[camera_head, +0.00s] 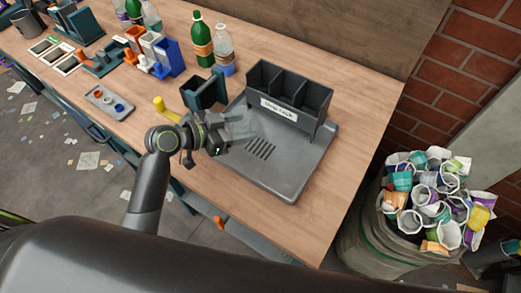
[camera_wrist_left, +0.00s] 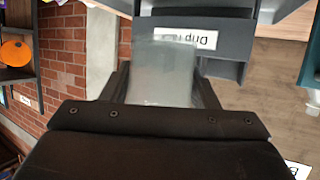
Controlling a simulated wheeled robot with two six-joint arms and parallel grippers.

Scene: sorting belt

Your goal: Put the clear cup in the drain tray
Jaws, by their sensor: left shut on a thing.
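The clear cup (camera_wrist_left: 162,72) is a pale, see-through cup between the two fingers of my left gripper (camera_wrist_left: 163,88) in the left wrist view. My left gripper (camera_head: 226,132) is shut on it. In the head view the clear cup (camera_head: 239,126) shows only faintly against the grey. The drain tray (camera_head: 290,180) is a grey, shallow tray with slots at the right of the bench. The gripper and cup are over or near its left edge; I cannot tell whether the cup touches it. My right gripper is not in view.
A dark three-compartment rack (camera_head: 312,104) with a white label stands at the tray's back. A dark open bin (camera_head: 203,93) and bottles (camera_head: 201,40) stand behind my gripper. A sack of used cups (camera_head: 400,250) stands right of the bench. The tray's front is bare.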

